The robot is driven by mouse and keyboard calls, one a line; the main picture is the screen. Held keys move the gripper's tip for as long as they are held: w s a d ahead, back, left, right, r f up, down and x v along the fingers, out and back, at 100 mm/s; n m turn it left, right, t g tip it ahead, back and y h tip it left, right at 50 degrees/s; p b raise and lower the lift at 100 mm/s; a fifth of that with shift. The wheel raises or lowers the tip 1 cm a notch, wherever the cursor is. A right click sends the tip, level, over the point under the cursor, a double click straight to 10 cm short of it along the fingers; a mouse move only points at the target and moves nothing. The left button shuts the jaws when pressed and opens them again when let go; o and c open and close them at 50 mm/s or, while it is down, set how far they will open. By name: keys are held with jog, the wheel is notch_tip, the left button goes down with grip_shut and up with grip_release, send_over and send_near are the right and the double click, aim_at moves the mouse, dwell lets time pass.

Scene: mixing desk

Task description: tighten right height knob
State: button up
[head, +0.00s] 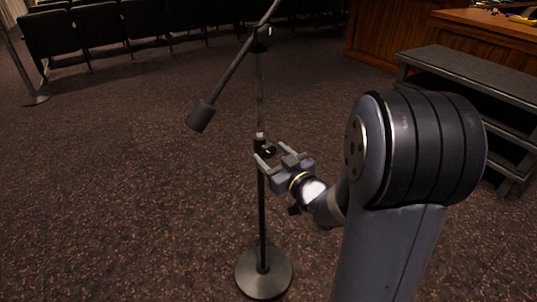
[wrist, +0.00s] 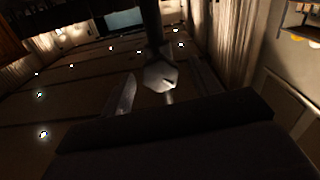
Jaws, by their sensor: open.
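A dark microphone stand (head: 261,205) rises upright from a round base on the carpet, with a tilted boom and counterweight on top. A small dark height knob (head: 268,150) sits at its mid-pole clutch, below a pale collar. My gripper (head: 273,155) is open at the knob's height, its fingers pointing at the pole from the right. In the wrist view, a light-faceted part that looks like the knob (wrist: 160,77) shows between the two spread fingers (wrist: 160,88), in front of the dark pole. I cannot tell whether either finger touches it.
The boom's counterweight (head: 201,116) hangs left of the pole above my gripper. Dark steps (head: 470,75) and a wooden desk (head: 500,27) stand at right. Seats (head: 90,30) line the back. Another pole's base (head: 36,99) is at far left. Carpet around the stand is clear.

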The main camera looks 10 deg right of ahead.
jog(key=shift+x, duration=1.05)
jog(key=c, duration=1)
jog(key=shift+r+m+p, duration=0.1)
jog(key=shift+m+p, duration=0.45)
jog(key=shift+m, duration=1.75)
jog(key=o, duration=1)
